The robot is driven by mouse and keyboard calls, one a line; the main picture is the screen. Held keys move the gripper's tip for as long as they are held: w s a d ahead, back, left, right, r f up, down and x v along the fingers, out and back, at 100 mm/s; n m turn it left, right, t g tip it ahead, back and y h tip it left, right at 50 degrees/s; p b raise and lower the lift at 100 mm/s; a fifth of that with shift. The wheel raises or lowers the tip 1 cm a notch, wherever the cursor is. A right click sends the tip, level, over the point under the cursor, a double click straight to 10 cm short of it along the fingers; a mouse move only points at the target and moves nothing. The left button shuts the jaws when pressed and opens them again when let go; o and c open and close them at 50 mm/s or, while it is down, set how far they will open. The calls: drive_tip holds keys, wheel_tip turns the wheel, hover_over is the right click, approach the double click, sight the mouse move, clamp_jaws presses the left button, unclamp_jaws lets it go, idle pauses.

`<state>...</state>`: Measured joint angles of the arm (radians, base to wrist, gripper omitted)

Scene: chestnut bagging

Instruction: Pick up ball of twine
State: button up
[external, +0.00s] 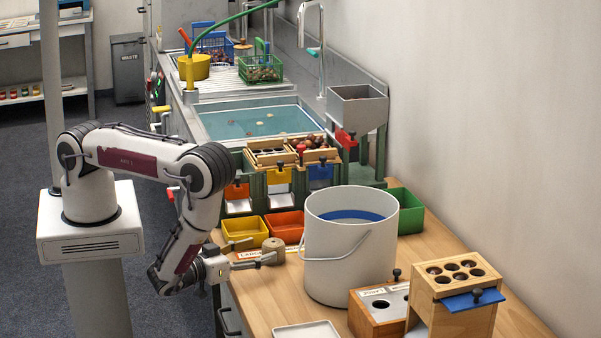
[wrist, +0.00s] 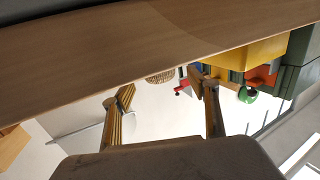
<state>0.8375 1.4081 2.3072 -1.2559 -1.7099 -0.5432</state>
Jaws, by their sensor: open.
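The ball of twine (external: 273,246) is a small tan roll standing on the wooden bench near its left edge, beside the white bucket. In the wrist view, part of the twine (wrist: 160,77) shows between and just beyond the fingertips. My gripper (external: 261,250) is open, low over the bench edge, with its fingers pointing at the twine. One finger lies on the far side and one on the near side, its tip close to the twine. I cannot tell whether either finger touches it. Both spread fingers of my gripper (wrist: 163,88) show in the wrist view with nothing clamped.
The white bucket (external: 337,275) stands just right of the twine. A yellow bin (external: 244,231) and an orange bin (external: 285,226) are behind it. A white tray (external: 306,331) and wooden hole blocks (external: 455,310) are at the front. Bare bench (external: 262,296) lies in front of the twine.

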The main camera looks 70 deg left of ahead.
sight(265, 250)
drive_tip(key=shift+w+a, duration=0.1)
drive_tip(key=shift+w, duration=0.15)
idle(0.3)
drive_tip(key=shift+x, duration=2.45)
drive_tip(key=c, duration=1.2)
